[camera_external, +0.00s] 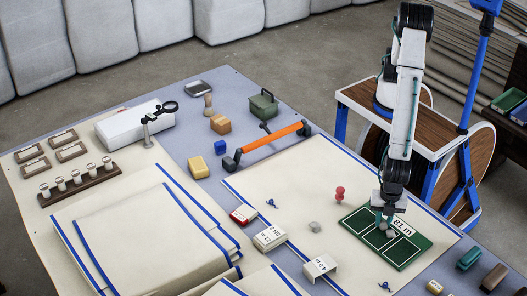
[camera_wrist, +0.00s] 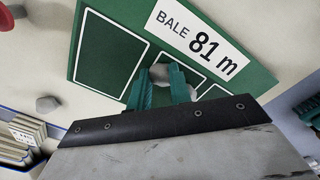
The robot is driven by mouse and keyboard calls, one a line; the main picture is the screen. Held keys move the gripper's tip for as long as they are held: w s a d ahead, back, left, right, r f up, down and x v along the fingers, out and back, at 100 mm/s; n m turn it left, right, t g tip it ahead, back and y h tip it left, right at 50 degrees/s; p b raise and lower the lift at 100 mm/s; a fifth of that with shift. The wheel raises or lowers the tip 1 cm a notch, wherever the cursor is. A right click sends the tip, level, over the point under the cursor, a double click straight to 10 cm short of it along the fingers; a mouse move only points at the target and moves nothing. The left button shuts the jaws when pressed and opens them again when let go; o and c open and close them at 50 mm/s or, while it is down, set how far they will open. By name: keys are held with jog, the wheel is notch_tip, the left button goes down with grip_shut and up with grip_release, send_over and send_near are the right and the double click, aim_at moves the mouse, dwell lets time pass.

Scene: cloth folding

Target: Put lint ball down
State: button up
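A grey lint ball (camera_wrist: 165,73) shows between and just beyond the green fingertips of my gripper (camera_wrist: 162,88) in the wrist view. The fingers are close in on it from both sides and hide part of it. In the external view, my gripper (camera_external: 385,219) points down over the green board (camera_external: 416,252), with the grey lint ball (camera_external: 391,233) at its tips. The ball is over one of the board's outlined compartments, near the label "81 m". I cannot tell whether it touches the board.
Another grey lump (camera_external: 314,227) and a red peg (camera_external: 340,195) are on the cream cloth (camera_external: 290,180) left of the board. White label blocks (camera_external: 320,267) stand nearer the front. An orange-handled tool (camera_external: 270,140) lies behind. Cloth around the board's left side is mostly clear.

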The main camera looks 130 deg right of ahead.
jog(key=o, duration=0.3)
jog(key=shift+o, duration=0.2)
notch_tip(320, 180, up, 12)
jog(key=shift+a+r, duration=0.15)
